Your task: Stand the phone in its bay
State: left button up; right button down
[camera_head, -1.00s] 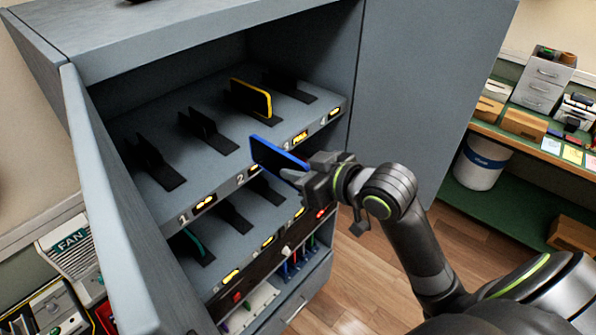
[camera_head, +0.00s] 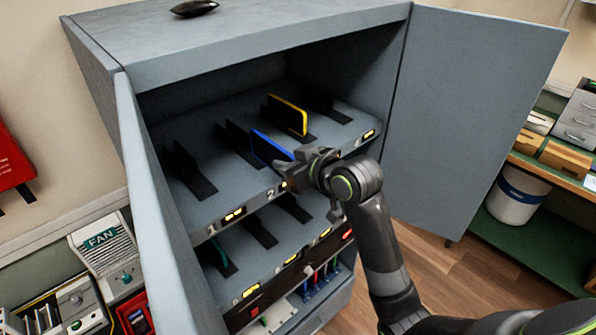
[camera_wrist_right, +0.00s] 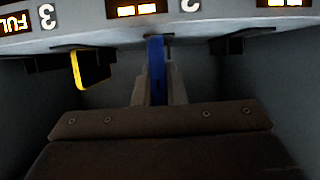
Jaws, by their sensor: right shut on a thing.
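My right gripper (camera_head: 305,163) is shut on the blue-edged phone (camera_head: 270,147), which stands on its long edge and points into the cabinet's upper shelf. In the head view the phone overlaps the area beside the dark bay holder (camera_head: 236,140) above the label 2 (camera_head: 270,194). In the right wrist view the blue edge (camera_wrist_right: 156,68) sits between the fingers, near the labels 2 and 3. Whether the phone touches the holder or shelf, I cannot tell. My left gripper is not in view.
A yellow-edged phone (camera_head: 288,115) stands in a bay to the right. Another dark holder (camera_head: 188,172) is at the left of the upper shelf. The cabinet's open doors (camera_head: 480,110) flank it. A lower shelf (camera_head: 268,252) has more holders.

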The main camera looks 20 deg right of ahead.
aim_at(252, 140)
jog(key=w+a, duration=0.1)
jog(key=w, duration=0.3)
jog(key=w+a+b, duration=0.1)
jog(key=w+a, duration=0.1)
jog(key=w, duration=0.2)
jog(key=w+a, duration=0.2)
jog(key=w, duration=0.2)
jog(key=shift+w, duration=0.15)
jog(key=shift+f, duration=0.25)
dwell(0.9)
jog(key=c, duration=1.4)
grip_release()
jog(key=shift+d, duration=0.1)
jog(key=shift+s, duration=0.25)
